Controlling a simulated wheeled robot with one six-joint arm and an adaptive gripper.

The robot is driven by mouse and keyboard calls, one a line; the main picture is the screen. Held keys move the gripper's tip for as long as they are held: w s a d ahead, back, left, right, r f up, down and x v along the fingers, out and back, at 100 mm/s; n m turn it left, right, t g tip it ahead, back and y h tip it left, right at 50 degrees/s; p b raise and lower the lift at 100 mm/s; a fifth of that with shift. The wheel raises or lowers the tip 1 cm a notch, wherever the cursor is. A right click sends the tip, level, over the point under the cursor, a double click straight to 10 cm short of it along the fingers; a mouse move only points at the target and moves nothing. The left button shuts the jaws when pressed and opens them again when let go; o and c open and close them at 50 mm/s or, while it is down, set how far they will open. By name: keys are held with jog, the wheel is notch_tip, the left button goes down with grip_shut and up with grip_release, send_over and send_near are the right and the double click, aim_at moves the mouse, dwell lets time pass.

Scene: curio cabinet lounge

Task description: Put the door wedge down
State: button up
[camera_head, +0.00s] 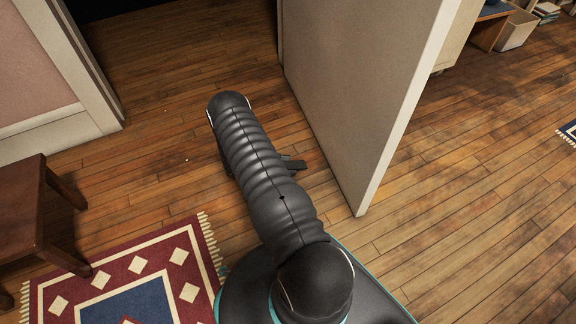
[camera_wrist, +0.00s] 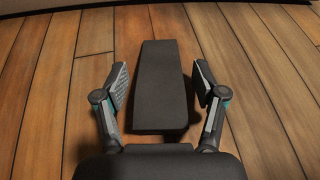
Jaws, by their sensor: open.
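The door wedge (camera_wrist: 158,92), a dark grey tapered block, is between the two fingers of my gripper (camera_wrist: 161,80) in the wrist view. Its narrower end points away from my palm. The fingers are open, with a narrow gap seen on each side of the wedge. The wedge appears to lie on the wooden floor, though its underside is hidden. In the head view my arm hides most of the gripper; a small dark part sticks out to the right of the arm, and I cannot tell whether it is finger or wedge.
A pale door panel (camera_head: 352,85) stands open just right of my arm. A doorway frame (camera_head: 88,75) is at the upper left. A dark wooden stool (camera_head: 30,205) and a red and blue rug (camera_head: 135,270) are at the left. Bare floor (camera_head: 470,190) lies right of the door.

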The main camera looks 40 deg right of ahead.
jog(key=shift+r, duration=0.1)
jog(key=shift+w+a+r, duration=0.15)
jog(key=shift+a, duration=0.1)
jog(key=p+v, duration=0.1)
jog(key=v, duration=1)
jog(key=shift+a, duration=0.15)
jog(key=s+a+r+m+t+y, duration=0.1)
jog(key=a+r+m+y, duration=0.25)
jog(key=r, duration=1.25)
jog(key=s+a+r+m+t+y, duration=0.15)
jog(key=a+r+m, duration=0.3)
jog(key=r, duration=1.25)
jog(key=s+a+r+m+t+y, duration=0.2)
jog(key=s+a+r, duration=0.4)
jog(key=s, duration=0.5)
jog(key=s+a+r+m+t+y, duration=0.3)
jog(key=s+a+r+t+y, duration=0.2)
jog(key=s+r, duration=0.6)
jog(key=shift+s+a+r+m+t, duration=0.3)
jog(key=shift+s+a+t, duration=0.3)
jog(key=shift+a, duration=0.5)
